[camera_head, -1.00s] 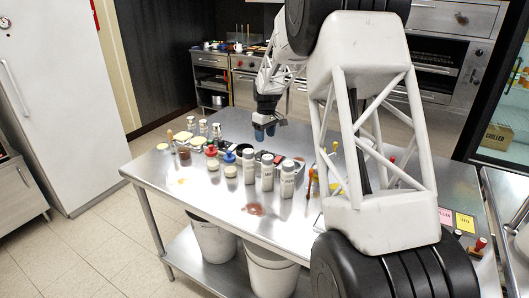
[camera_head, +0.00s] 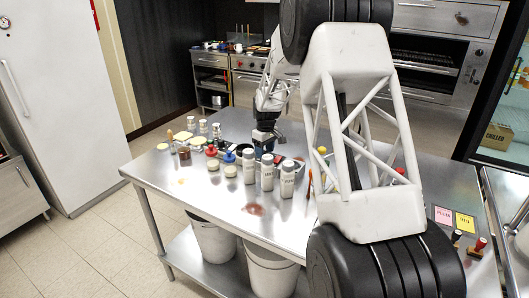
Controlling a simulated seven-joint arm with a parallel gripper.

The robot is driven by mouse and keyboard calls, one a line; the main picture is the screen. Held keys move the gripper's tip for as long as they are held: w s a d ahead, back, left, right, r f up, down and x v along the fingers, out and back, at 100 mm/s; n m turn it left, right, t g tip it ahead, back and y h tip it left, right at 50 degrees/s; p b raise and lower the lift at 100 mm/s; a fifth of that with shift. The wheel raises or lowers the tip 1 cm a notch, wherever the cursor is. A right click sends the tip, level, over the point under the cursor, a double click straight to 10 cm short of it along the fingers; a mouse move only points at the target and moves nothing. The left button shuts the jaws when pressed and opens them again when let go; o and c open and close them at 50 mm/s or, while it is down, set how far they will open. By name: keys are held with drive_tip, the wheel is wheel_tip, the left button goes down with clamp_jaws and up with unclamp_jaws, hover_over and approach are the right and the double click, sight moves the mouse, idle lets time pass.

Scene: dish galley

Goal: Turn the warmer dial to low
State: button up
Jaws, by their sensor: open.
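My gripper (camera_head: 263,148) is over the steel table (camera_head: 150,180), low behind a row of white bottles. Its jaws are open, and the fingertips are small and partly hidden by the bottles. A dark low item (camera_head: 236,143) lies beside the gripper on the left; I cannot tell whether it is the warmer. No dial or low marking can be made out. I cannot tell whether the gripper touches anything.
White labelled bottles (camera_head: 267,172) stand in front of the gripper, with red- and blue-topped jars (camera_head: 229,164) to their left. Pink and yellow cards (camera_head: 464,222) lie at the right. The front left of the table is largely clear. A range (camera_head: 249,78) stands behind.

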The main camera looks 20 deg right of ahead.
drive_tip(key=shift+f, duration=0.4)
drive_tip(key=c, duration=0.9)
drive_tip(key=shift+m, duration=0.3)
drive_tip(key=m, duration=0.6)
drive_tip(key=shift+m, duration=0.3)
drive_tip(key=m, duration=0.6)
drive_tip(key=shift+s+t, duration=0.1)
drive_tip(key=shift+t, duration=0.3)
drive_tip(key=shift+m, duration=0.3)
